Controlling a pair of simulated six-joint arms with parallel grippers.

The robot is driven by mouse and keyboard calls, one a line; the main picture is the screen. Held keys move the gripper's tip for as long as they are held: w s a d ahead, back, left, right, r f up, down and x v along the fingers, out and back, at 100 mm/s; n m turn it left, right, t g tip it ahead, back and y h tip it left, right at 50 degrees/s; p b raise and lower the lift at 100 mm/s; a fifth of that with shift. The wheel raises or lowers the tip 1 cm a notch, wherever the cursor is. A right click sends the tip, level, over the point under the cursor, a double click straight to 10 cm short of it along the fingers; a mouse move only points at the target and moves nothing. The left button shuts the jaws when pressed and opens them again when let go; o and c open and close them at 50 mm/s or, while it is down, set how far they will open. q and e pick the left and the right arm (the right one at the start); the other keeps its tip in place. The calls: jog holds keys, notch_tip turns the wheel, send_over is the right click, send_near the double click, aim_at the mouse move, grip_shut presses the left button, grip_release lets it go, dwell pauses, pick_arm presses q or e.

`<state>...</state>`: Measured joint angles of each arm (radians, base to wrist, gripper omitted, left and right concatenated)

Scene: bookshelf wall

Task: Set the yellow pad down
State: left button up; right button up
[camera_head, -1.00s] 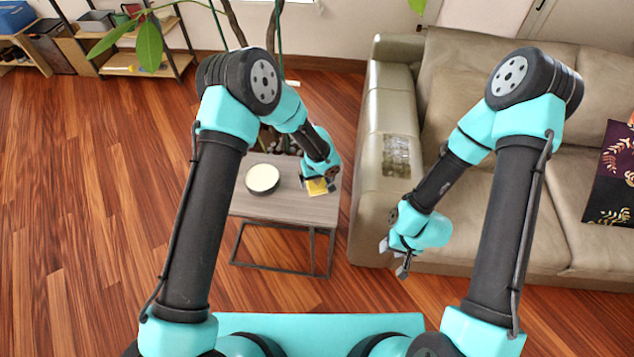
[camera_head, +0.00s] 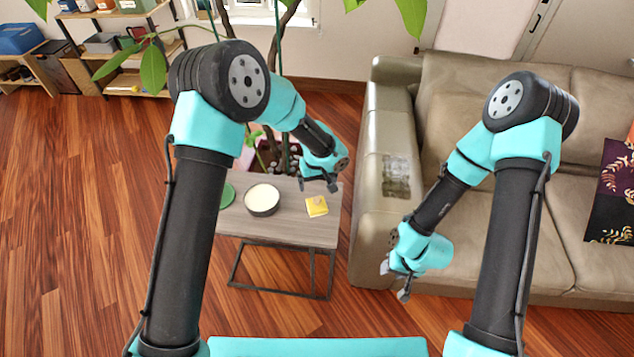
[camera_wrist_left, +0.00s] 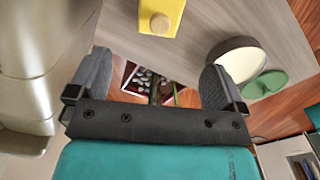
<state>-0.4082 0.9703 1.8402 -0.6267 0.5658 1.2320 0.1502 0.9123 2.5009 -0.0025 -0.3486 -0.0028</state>
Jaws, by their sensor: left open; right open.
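The yellow pad (camera_head: 316,206) lies flat on the right part of the small wood-topped table (camera_head: 290,231). In the left wrist view the yellow pad (camera_wrist_left: 170,15) shows at the top edge, partly cut off, with a round tan piece on it. My left gripper (camera_head: 318,184) is open and empty, above the table and apart from the pad. Its two fingers (camera_wrist_left: 160,82) stand wide apart in the left wrist view. My right gripper (camera_head: 396,280) is open and empty, in front of the sofa arm.
A round dark-sided container with a cream top (camera_head: 262,199) and a green disc (camera_head: 226,195) are on the table left of the pad. A plant stands behind it. The beige sofa (camera_head: 384,210) is close on the right.

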dwell(0.3)
pick_arm(q)
jog(key=s+a+f+h, duration=0.1)
jog(key=s+a+f, duration=0.2)
jog(key=s+a+f+h, duration=0.1)
jog(key=s+a+f, duration=0.1)
jog(key=s+a, duration=0.2)
jog(key=s+a+f+g+h, duration=0.1)
jog(key=s+a+f, duration=0.2)
jog(key=a, duration=0.1)
jog(key=shift+s+a+f+m, duration=0.2)
jog(key=shift+s+f+m, duration=0.1)
jog(key=shift+m, duration=0.1)
jog(key=s+a+f+t, duration=0.1)
jog(key=s+a+f, duration=0.2)
jog(key=s+a, duration=0.8)
jog(key=s, duration=0.3)
jog(key=shift+t+h, duration=0.4)
